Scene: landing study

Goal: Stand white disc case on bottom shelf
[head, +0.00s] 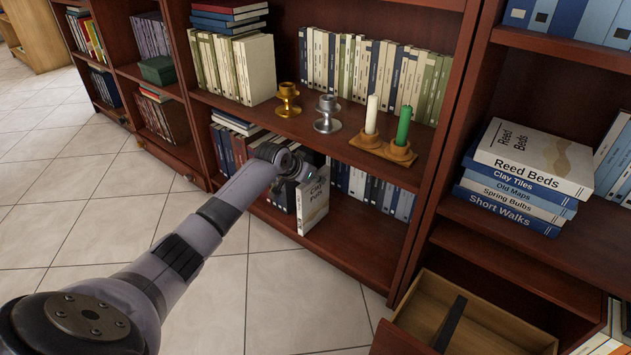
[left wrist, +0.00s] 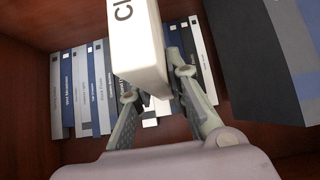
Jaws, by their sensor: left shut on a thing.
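The white disc case (head: 313,208), with dark lettering that starts "Clay Po", is upright at the front of the bottom shelf (head: 362,236). My left gripper (head: 304,172) reaches in from the left and is shut on the case near its top. In the left wrist view the white case (left wrist: 139,45) sits between the two fingers (left wrist: 158,88). Its lower edge is close to the shelf board; I cannot tell whether it touches. My right gripper is in neither view.
Blue, white and grey books (head: 372,190) stand along the back of the bottom shelf, with dark books (head: 232,145) to the left. Candle holders (head: 327,114) stand on the shelf above. An open drawer (head: 470,325) juts out at lower right. The bottom shelf is clear right of the case.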

